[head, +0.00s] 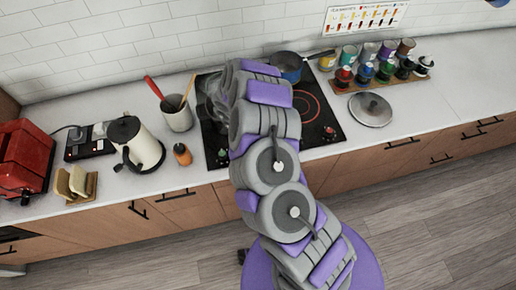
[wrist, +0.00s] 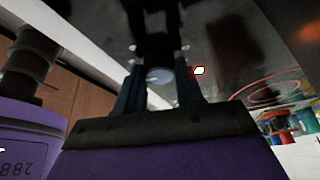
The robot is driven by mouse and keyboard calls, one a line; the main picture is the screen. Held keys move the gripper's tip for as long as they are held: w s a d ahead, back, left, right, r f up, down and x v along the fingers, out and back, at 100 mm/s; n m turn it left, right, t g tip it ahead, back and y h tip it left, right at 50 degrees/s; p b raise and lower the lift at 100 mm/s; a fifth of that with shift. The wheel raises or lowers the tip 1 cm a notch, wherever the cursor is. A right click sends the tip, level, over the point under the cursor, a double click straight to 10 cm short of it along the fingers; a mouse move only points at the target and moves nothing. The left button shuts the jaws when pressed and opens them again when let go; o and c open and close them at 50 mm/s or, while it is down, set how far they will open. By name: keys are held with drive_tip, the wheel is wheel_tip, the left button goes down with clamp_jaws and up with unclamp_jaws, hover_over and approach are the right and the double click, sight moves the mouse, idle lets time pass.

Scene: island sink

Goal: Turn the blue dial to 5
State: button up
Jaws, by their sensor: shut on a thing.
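In the wrist view my gripper (wrist: 159,84) reaches to the cooktop's front edge, its two dark fingers on either side of a small round bluish-grey thing that looks like the blue dial (wrist: 159,74). The fingers are shut on it. Its marking and any number are too dark and small to read. In the head view my arm covers the middle of the black cooktop (head: 318,113), so the blue dial and my fingers are hidden there. A green dial (head: 222,154) shows at the cooktop's front left and a red dial (head: 330,131) at its front right.
A lid (head: 370,109) and a rack of colored jars (head: 385,70) are to the right. A utensil crock (head: 177,115), kettle (head: 137,145) and red toaster (head: 22,158) are to the left.

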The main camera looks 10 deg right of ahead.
drive_tip(key=shift+w+m+b, duration=0.1)
drive_tip(key=shift+m+b, duration=0.3)
drive_tip(key=shift+b, duration=0.2)
drive_tip(key=o, duration=1)
drive_tip(key=shift+a, duration=0.1)
drive_tip(key=shift+o, duration=0.2)
drive_tip(key=v, duration=1.7)
drive_tip(key=shift+w+r, duration=0.15)
drive_tip(key=shift+w, duration=0.2)
